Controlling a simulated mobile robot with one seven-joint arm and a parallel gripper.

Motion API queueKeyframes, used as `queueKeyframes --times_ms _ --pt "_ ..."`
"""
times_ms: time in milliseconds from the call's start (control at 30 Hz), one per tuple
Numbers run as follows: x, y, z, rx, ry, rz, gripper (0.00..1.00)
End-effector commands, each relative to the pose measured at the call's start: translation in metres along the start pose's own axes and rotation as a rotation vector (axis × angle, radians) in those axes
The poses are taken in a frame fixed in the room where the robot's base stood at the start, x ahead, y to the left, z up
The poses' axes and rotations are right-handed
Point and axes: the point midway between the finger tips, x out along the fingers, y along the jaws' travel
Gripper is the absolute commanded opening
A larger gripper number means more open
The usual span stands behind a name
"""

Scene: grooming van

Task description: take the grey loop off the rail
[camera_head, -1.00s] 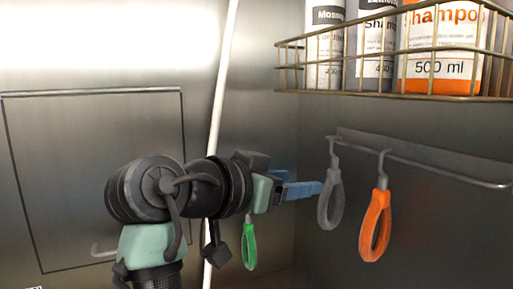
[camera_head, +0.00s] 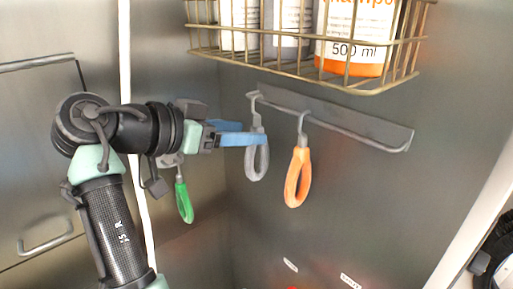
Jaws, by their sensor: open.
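The grey loop (camera_head: 257,163) hangs from the left end of the rail (camera_head: 345,128) on the back wall. My gripper (camera_head: 265,139) reaches in from the left with its blue fingers level, at the upper part of the grey loop. The fingers are open and overlap the loop's top and stem in the picture. I cannot tell whether they touch it or how far it lies between them.
An orange loop (camera_head: 298,177) hangs on the rail just right of the grey one. A green loop (camera_head: 184,202) hangs behind my arm. A wire basket (camera_head: 290,62) with bottles is above the rail. The wall below the rail is mostly clear.

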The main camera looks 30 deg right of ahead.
Motion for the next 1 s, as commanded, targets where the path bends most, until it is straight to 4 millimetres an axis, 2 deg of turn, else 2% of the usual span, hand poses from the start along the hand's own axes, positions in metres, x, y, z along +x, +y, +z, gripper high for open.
queueKeyframes --times_ms 300,600,933,1000 --pt "0.040 -0.002 -0.001 -0.002 -0.002 0.003 0.62" --pt "0.045 -0.002 0.001 -0.001 0.000 0.000 0.61" --pt "0.045 -0.002 0.001 -0.001 0.000 0.000 0.01" --pt "0.044 -0.002 0.001 -0.001 0.000 0.000 0.00"
